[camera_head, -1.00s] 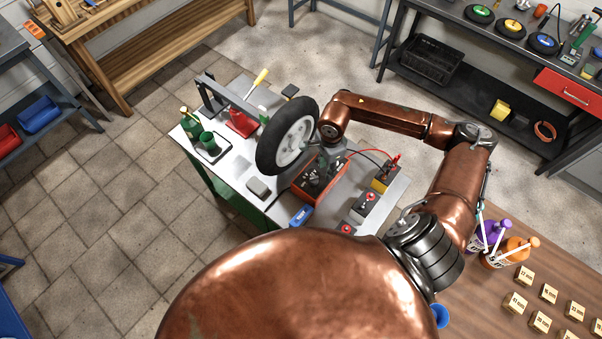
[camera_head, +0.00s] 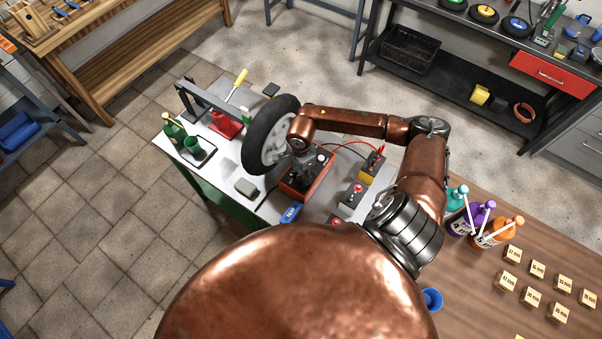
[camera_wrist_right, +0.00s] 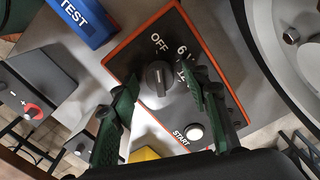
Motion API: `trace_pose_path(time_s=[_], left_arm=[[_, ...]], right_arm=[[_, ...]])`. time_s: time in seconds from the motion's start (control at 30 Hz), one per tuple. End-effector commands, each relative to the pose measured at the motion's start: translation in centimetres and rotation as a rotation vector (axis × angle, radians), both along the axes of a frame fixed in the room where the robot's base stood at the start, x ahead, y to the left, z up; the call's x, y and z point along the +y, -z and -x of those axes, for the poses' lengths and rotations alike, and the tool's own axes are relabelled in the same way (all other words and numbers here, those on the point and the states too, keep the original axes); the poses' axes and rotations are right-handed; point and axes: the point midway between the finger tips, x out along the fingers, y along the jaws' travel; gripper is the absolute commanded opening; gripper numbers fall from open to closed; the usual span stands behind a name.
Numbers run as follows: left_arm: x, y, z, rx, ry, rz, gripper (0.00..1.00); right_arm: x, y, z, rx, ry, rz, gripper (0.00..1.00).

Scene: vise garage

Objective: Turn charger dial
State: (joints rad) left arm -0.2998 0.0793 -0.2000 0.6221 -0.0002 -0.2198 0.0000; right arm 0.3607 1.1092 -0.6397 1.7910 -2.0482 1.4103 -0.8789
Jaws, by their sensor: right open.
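The battery charger (camera_head: 307,181) is an orange-edged box with a dark top panel on the workbench (camera_head: 226,172). In the right wrist view its panel carries a dark round dial (camera_wrist_right: 158,78) with a ridge, by the words OFF and 6 V, and a pale START button (camera_wrist_right: 194,131). My right gripper (camera_head: 301,163) is over the charger in the head view. In the right wrist view my right gripper (camera_wrist_right: 162,94) is open, one green finger on each side of the dial. Contact with the dial cannot be told. My left gripper is not in view.
A wheel (camera_head: 270,138) stands upright close beside the charger. Batteries (camera_head: 371,167) with red and black leads sit right of it. A blue TEST device (camera_head: 290,212) lies near the charger's front. Bottles (camera_head: 482,216) stand on the wooden table at right.

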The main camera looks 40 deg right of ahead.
Motion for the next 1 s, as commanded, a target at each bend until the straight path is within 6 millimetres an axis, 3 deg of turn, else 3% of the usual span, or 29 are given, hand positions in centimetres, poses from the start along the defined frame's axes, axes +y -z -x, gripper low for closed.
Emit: trace_pose_path(time_s=[0.1, 0.2, 0.7, 1.0], left_arm=[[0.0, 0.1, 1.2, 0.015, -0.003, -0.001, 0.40], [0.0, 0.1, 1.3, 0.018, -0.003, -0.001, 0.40], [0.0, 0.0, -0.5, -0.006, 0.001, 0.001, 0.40], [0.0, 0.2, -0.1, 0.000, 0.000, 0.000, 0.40]], right_arm=[[0.0, 0.0, 0.0, 0.000, 0.000, 0.000, 0.43], [0.0, 0.0, 0.0, 0.000, 0.000, 0.000, 0.36], [0.0, -0.1, 0.0, 0.000, 0.000, 0.000, 0.02], [0.0, 0.0, 0.0, 0.000, 0.032, 0.000, 0.01]])
